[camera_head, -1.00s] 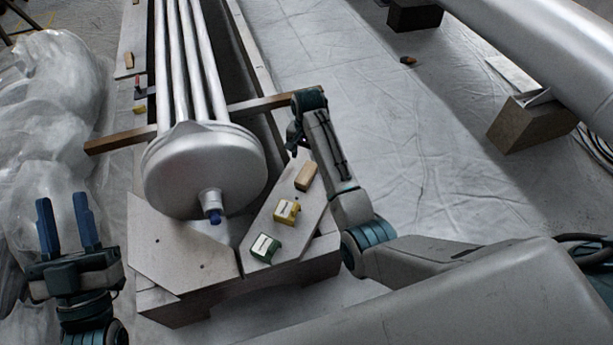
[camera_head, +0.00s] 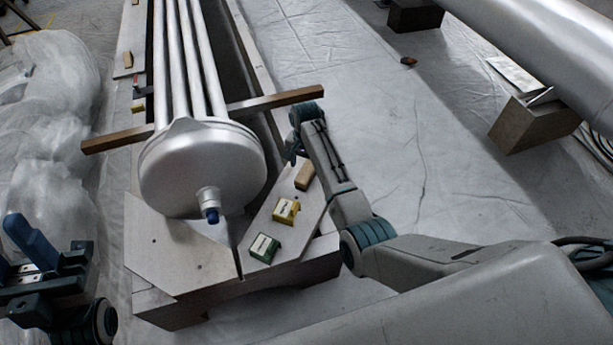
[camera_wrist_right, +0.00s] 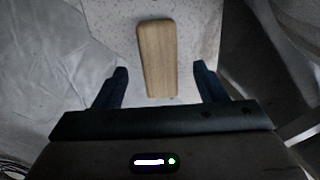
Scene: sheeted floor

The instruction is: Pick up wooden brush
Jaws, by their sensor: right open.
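The wooden brush (camera_head: 305,176) shows as a plain light-brown block with rounded ends. It lies on the right-hand plate of the grey support, behind a yellow block and a green block. In the right wrist view the brush (camera_wrist_right: 157,58) lies lengthwise, its near end between the tips of my open right gripper (camera_wrist_right: 160,78), with a gap on both sides. In the head view my right gripper (camera_head: 292,153) is just behind the brush, its fingers partly hidden by the wrist. My left gripper (camera_head: 18,255) is empty at the left edge, partly cut off, its blue fingers apart.
The yellow block (camera_head: 285,210) and green block (camera_head: 264,248) lie in front of the brush. A silver rounded vessel (camera_head: 200,170) with long tubes stands to the left, a wooden bar (camera_head: 277,101) beside it. Sheeted floor to the right is mostly clear.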

